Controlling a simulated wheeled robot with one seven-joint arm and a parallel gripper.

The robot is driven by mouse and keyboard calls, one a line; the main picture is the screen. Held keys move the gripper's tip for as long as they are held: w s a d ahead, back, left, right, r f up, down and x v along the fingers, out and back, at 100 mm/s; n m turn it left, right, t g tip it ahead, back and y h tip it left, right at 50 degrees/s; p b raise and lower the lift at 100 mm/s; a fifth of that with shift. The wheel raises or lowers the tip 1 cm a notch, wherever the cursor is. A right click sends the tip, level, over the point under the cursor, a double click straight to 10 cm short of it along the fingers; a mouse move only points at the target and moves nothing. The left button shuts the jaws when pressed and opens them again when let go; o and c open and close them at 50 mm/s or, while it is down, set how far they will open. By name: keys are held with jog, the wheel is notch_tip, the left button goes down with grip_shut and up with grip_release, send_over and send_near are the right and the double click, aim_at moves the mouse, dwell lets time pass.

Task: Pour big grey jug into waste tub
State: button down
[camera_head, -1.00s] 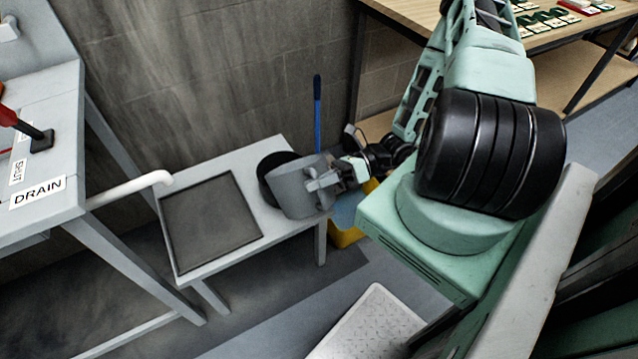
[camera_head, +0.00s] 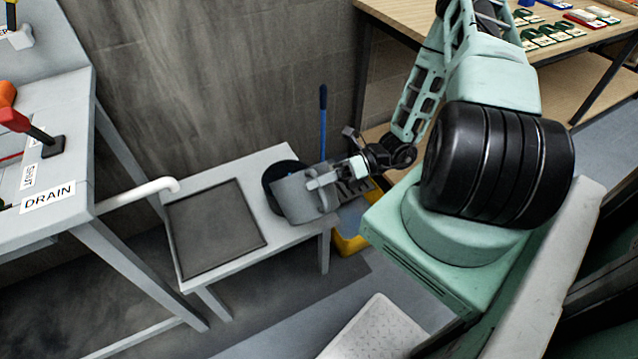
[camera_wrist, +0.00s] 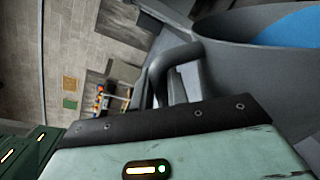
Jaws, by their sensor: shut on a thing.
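The big grey jug (camera_head: 306,200) is at the right end of the low grey table in the head view. My gripper (camera_head: 322,181) is shut on it from the right, at its handle side. The wrist view shows the jug's grey wall (camera_wrist: 225,75), its curved handle (camera_wrist: 178,58) and blue contents (camera_wrist: 292,30) inside the rim. A round black tub (camera_head: 270,181), perhaps the waste tub, sits just behind and left of the jug, partly hidden by it. I cannot tell whether the jug touches the tub or the table.
A dark square mat (camera_head: 213,228) lies on the low table (camera_head: 182,272). A white pipe (camera_head: 140,193) from the drain bench (camera_head: 75,205) reaches over its left end. A yellow bucket (camera_head: 350,244) with a blue pole (camera_head: 323,120) stands on the floor behind. A wooden workbench (camera_head: 400,12) is at upper right.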

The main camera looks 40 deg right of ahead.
jog(key=shift+w+d+r+m, duration=0.15)
jog(key=shift+w+r+m, duration=0.2)
jog(key=shift+w, duration=0.15)
